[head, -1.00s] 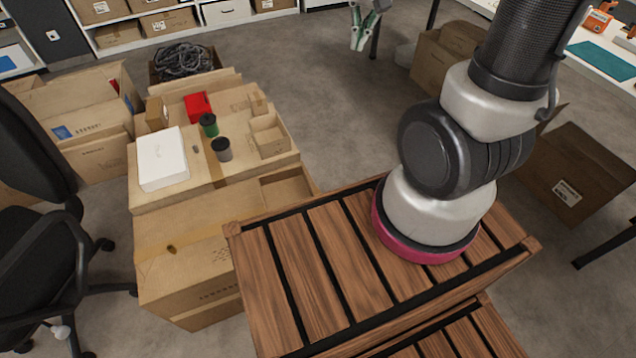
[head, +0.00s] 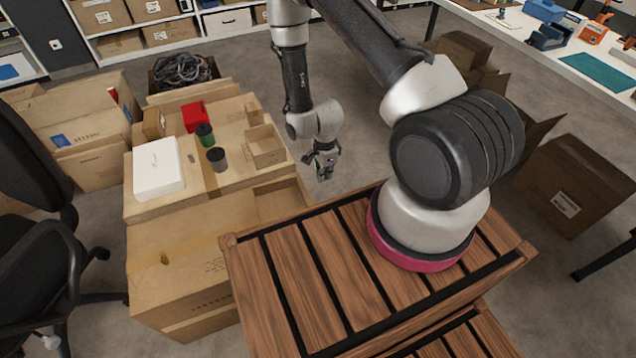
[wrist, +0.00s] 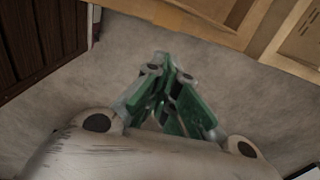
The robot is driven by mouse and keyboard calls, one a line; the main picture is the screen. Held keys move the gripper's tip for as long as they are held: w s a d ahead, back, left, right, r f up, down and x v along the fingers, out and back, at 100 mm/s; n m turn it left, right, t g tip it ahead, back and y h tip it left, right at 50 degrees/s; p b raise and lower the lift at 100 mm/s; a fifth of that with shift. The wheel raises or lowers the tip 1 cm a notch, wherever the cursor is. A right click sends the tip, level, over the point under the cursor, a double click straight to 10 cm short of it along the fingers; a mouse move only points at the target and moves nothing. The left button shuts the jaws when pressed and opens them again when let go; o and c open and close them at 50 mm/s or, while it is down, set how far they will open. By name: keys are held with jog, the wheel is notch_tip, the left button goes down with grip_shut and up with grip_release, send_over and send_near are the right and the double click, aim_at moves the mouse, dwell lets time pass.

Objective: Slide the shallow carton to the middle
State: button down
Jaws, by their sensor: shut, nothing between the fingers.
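The shallow carton (head: 264,147) is a small open tan box. It sits at the right edge of a large carton's top (head: 231,180) in the head view. My gripper (head: 324,176) hangs to the right of the large carton, over the floor and apart from the shallow carton. In the wrist view my gripper's green fingers (wrist: 172,62) are closed together with nothing between them. Carton edges (wrist: 215,28) cross the top of that view; I cannot tell which of them is the shallow carton.
A slatted wooden crate (head: 325,275) stands in front. Bare floor lies right of the cartons.

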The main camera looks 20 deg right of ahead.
jog(key=shift+a+f, duration=0.65)
jog(key=shift+f, duration=0.85)
jog(key=shift+a+f, duration=0.7)
jog(key=shift+f, duration=0.75)
jog(key=shift+a+f, duration=0.65)
jog(key=shift+f, duration=0.85)
